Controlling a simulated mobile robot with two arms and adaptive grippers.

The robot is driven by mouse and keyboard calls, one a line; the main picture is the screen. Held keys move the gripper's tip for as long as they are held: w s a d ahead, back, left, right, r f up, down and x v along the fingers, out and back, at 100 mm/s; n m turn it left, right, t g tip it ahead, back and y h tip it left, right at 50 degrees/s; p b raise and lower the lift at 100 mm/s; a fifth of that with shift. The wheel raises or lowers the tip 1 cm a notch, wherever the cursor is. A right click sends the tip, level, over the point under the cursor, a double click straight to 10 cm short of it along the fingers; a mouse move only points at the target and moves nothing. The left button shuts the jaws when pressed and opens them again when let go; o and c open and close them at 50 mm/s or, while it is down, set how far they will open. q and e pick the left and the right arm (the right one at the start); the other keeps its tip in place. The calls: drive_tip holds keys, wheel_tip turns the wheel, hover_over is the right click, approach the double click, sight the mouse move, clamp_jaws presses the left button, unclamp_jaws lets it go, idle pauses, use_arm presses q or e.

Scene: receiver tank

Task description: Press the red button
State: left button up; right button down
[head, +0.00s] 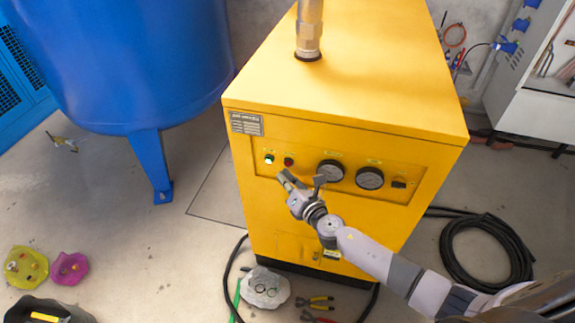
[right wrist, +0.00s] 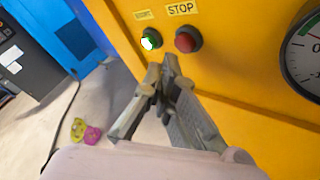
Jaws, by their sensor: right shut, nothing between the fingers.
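The red button (head: 288,162) is on the front panel of the yellow machine (head: 340,110). In the right wrist view the red button (right wrist: 187,40) sits under a "STOP" label, right of a lit green button (right wrist: 151,39). The green button also shows in the head view (head: 269,159). My right gripper (head: 284,176) is shut and empty, just below the buttons. In the right wrist view its fingertips (right wrist: 168,62) are together, below and between the two buttons. Any contact with the panel cannot be told. My left gripper is not in view.
Two pressure gauges (head: 330,171) (head: 370,178) are right of the buttons. A blue tank (head: 130,60) stands to the left. A black hose (head: 487,250) lies coiled on the floor at right. Pliers (head: 318,303) and a pale tray (head: 264,288) lie in front of the machine.

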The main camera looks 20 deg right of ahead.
drive_tip(key=shift+w, duration=0.1)
idle(0.7)
drive_tip(key=shift+w+d, duration=0.25)
drive_tip(key=shift+w, duration=0.05)
drive_tip(key=shift+w+d+b, duration=0.25)
drive_tip(key=shift+w+b, duration=0.05)
drive_tip(key=shift+w, duration=0.1)
idle(0.9)
drive_tip(key=shift+s, duration=0.1)
drive_tip(key=shift+s+a, duration=0.5)
drive_tip(key=shift+s, duration=0.2)
drive_tip(key=s+a, duration=0.1)
drive_tip(key=s, duration=0.1)
drive_tip(key=s+a+p, duration=0.1)
drive_tip(key=s, duration=0.1)
drive_tip(key=shift+a, duration=0.4)
idle(0.7)
